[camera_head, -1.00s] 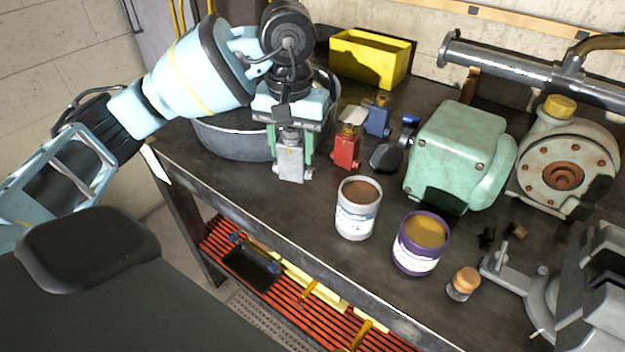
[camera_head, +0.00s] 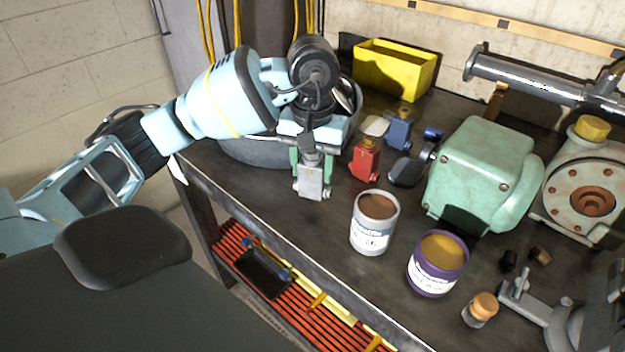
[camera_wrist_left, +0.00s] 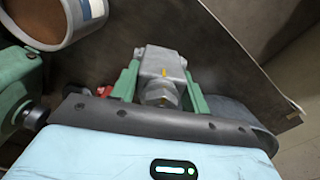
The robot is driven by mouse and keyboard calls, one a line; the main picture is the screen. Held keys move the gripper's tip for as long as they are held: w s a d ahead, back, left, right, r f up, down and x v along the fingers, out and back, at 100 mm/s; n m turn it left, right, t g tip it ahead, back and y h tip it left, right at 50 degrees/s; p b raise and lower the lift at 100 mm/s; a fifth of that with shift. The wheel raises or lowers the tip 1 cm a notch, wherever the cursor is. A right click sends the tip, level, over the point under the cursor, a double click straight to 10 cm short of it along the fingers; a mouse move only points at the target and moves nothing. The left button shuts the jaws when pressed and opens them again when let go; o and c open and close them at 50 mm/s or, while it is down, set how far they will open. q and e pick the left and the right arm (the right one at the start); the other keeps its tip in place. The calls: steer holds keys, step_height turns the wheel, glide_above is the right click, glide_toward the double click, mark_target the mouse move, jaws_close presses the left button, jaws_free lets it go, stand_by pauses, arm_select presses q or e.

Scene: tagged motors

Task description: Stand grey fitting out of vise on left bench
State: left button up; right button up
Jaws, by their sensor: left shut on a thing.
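My left gripper (camera_head: 312,171) points down over the bench near its front edge. It is shut on the grey fitting (camera_head: 312,186), a small block-shaped piece with green fingers on both sides. In the left wrist view the fitting (camera_wrist_left: 160,64) sits between the green fingers (camera_wrist_left: 157,86), with a yellow mark on its face. The fitting looks upright; I cannot tell if its base touches the bench. The vise (camera_head: 570,315) is partly in view at the lower right of the head view. My right gripper is not in view.
Red (camera_head: 365,160) and blue (camera_head: 398,130) fittings stand right of the gripper. A grey basin (camera_head: 245,152) is behind it. A white can (camera_head: 374,225), a purple can (camera_head: 437,263) and a green motor (camera_head: 478,170) stand to the right. The bench's front edge (camera_head: 270,235) is close.

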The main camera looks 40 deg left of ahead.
mark_target(313, 181)
arm_select(q)
steer(key=shift+f, duration=1.95)
steer(key=o, duration=1.2)
steer(key=shift+r, duration=0.1)
step_height(313, 181, up, 12)
steer(key=shift+p, duration=0.5)
